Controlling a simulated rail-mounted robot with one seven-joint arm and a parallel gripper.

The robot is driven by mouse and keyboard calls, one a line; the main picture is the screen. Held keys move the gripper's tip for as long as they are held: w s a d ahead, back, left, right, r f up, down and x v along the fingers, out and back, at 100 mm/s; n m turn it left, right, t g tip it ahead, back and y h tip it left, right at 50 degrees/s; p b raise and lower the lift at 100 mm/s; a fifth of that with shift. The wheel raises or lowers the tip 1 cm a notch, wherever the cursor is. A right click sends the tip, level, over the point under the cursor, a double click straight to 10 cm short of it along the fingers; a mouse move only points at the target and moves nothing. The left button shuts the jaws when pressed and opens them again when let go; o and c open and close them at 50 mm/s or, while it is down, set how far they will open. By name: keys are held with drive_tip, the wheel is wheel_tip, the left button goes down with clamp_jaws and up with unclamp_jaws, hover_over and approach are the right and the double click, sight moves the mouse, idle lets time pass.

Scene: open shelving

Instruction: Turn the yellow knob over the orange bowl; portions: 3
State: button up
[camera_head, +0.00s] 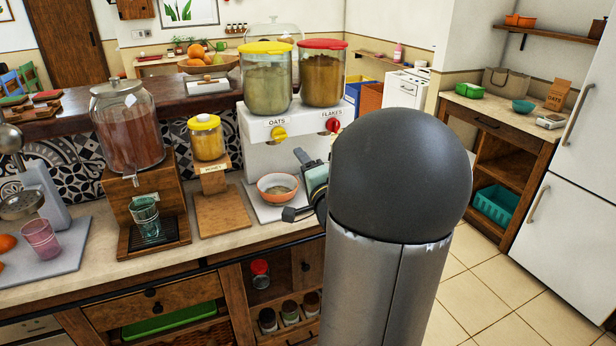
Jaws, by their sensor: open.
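The yellow knob (279,133) is on the front of the white dispenser (254,152), under the label OATS and the yellow-lidded oats container (267,82). The orange bowl (264,186) sits upright on the dispenser's base below the yellow knob, with some pale brown contents inside. My gripper (297,184) is open at the right of the bowl, below and to the right of the yellow knob, apart from the knob. My arm hides part of the gripper and the right side of the dispenser. Whether the gripper touches the bowl is unclear.
A red knob (332,125) sits right of the yellow one, under the red-lidded flakes container (323,78). A honey jar (207,141) on a wooden stand and a large drink dispenser (127,130) with a glass (146,218) stand to the left. Some counter front (215,250) is clear.

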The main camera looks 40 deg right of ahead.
drive_tip(key=shift+v, duration=1.2)
